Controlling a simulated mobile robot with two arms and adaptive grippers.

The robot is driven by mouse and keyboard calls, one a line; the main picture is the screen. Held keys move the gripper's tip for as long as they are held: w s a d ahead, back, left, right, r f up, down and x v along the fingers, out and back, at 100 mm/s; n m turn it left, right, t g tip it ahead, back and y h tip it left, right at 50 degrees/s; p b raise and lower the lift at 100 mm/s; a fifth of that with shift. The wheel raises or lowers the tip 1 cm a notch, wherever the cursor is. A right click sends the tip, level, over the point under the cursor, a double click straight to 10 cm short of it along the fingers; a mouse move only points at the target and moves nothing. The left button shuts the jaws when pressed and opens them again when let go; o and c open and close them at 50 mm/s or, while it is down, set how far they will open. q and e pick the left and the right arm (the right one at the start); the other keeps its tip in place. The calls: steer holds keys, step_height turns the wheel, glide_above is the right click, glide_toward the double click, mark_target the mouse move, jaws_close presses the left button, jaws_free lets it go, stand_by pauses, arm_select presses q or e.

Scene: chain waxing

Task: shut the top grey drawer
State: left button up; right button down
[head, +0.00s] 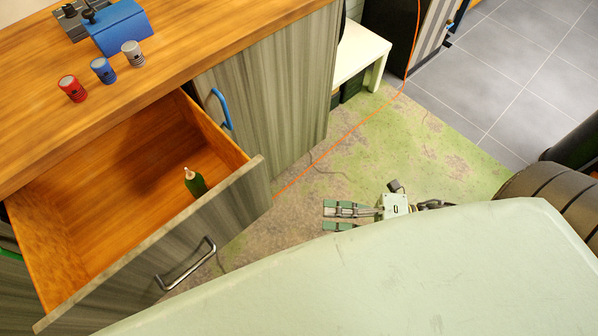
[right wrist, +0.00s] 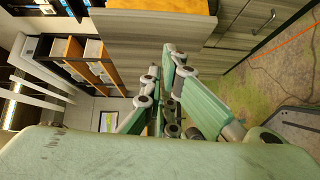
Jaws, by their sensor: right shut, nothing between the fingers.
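The top grey drawer (head: 235,193) is pulled far out from under the wooden worktop in the head view. Its front is grey wood grain with a metal bar handle (head: 187,265), and its inside is orange-brown wood. A small dark green bottle with a pale tip (head: 194,182) stands inside it. My right gripper (head: 326,217) is shut and empty, to the right of the drawer front and apart from it, over the floor. Its green fingers also show in the right wrist view (right wrist: 160,75). My left gripper is not in view.
Red (head: 72,88), blue (head: 103,70) and grey (head: 132,53) cans stand on the worktop (head: 190,45) near a blue block (head: 122,27). A grey cabinet door with a blue handle (head: 222,109) is beside the drawer. An orange cable (head: 340,142) crosses the open floor near a white bench (head: 358,50).

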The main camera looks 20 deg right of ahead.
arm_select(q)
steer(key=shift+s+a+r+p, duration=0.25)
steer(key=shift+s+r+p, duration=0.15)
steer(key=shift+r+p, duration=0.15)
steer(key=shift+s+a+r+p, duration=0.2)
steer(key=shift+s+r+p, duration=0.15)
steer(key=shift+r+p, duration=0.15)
arm_select(e)
steer(key=w+a+r+n+y, duration=0.1)
steer(key=w+a, duration=0.6)
steer(key=a, duration=0.3)
steer(key=shift+w+a+r+g, duration=0.2)
steer(key=shift+a+r+g, duration=0.15)
steer(key=shift+g, duration=0.05)
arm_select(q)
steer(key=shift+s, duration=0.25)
